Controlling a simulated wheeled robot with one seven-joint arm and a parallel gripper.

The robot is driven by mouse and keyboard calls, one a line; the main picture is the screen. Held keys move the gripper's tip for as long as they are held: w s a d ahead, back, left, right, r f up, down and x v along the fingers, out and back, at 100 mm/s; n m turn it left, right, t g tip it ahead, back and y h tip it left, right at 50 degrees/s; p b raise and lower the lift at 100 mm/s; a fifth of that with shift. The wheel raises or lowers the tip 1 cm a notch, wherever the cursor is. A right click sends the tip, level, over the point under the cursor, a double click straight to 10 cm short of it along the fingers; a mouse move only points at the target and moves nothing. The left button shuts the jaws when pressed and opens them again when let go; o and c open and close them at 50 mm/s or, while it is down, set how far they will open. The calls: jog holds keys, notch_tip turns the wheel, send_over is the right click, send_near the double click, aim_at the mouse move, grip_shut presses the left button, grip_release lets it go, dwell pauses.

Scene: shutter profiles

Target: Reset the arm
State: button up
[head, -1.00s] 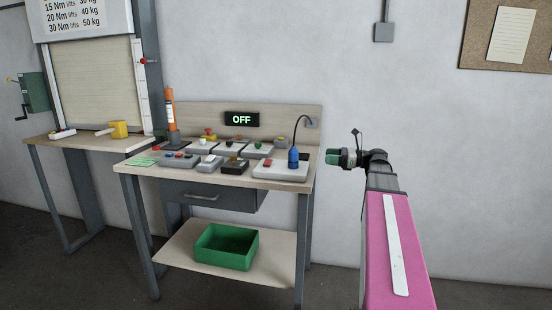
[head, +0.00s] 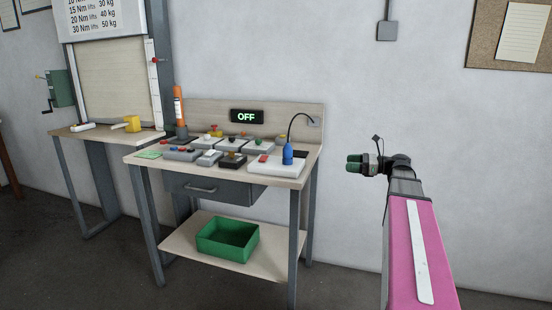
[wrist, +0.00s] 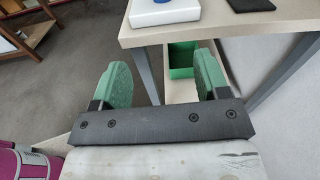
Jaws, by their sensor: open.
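My gripper (head: 354,164) is at the right in the head view, at the end of my pink arm, with its green fingers pointing left. It is in free air, to the right of the workbench and apart from it. In the wrist view my gripper (wrist: 160,88) shows two green fingers spread wide with nothing between them. The bench top's edge (wrist: 220,32) and part of a green bin (wrist: 181,58) lie beyond the fingers.
A shutter stand (head: 100,135) is further left. The wall (head: 370,90) is behind.

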jog(key=s+a+f+n+g+h, duration=0.1)
jog(key=s+a+f+n+h, duration=0.15)
jog(key=f, duration=0.45)
jog(key=s+a+f+n+g+h, duration=0.1)
jog(key=a+f+n+h, duration=0.1)
jog(key=a+f, duration=0.3)
jog(key=s+a+f+n+g+h, duration=0.1)
jog(key=s+a+f+n+h, duration=0.15)
jog(key=f, duration=0.55)
jog(key=s+f+n+g+h, duration=0.1)
jog(key=s+f+n+h, duration=0.3)
jog(key=f+n, duration=0.3)
jog(key=s+f+n+g+h, duration=0.1)
jog(key=s+f+n+h, duration=0.4)
jog(key=s+f+n, duration=0.2)
notch_tip(320, 180, down, 2)
jog(key=shift+s+f, duration=0.1)
jog(key=shift+s, duration=0.15)
